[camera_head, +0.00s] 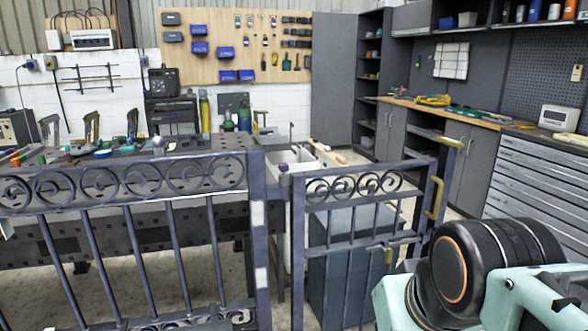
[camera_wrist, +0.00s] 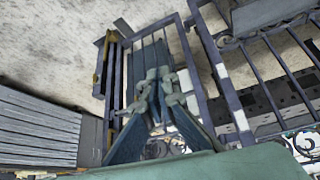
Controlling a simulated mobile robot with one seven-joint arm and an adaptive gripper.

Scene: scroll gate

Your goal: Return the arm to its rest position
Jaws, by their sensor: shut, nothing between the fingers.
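My arm, mint and black, shows at the lower right of the head view (camera_head: 480,265). My gripper is not visible in that view. In the wrist view my gripper (camera_wrist: 157,98) points away from the camera with its fingers together and nothing between them. The dark metal scroll gate (camera_head: 350,187) is in front of me, with a brass handle (camera_head: 437,197) on its right side. It also shows in the wrist view (camera_wrist: 187,50), behind and beside the gripper. I cannot tell whether the gripper touches it, or whether the gate is fully closed.
A scrolled fence panel (camera_head: 125,183) and its post (camera_head: 259,230) stand left of the gate. A workbench with tools (camera_head: 110,160) lies behind the fence. A grey drawer cabinet (camera_head: 535,185) stands at the right. A dark grey box (camera_head: 345,275) shows through the gate bars.

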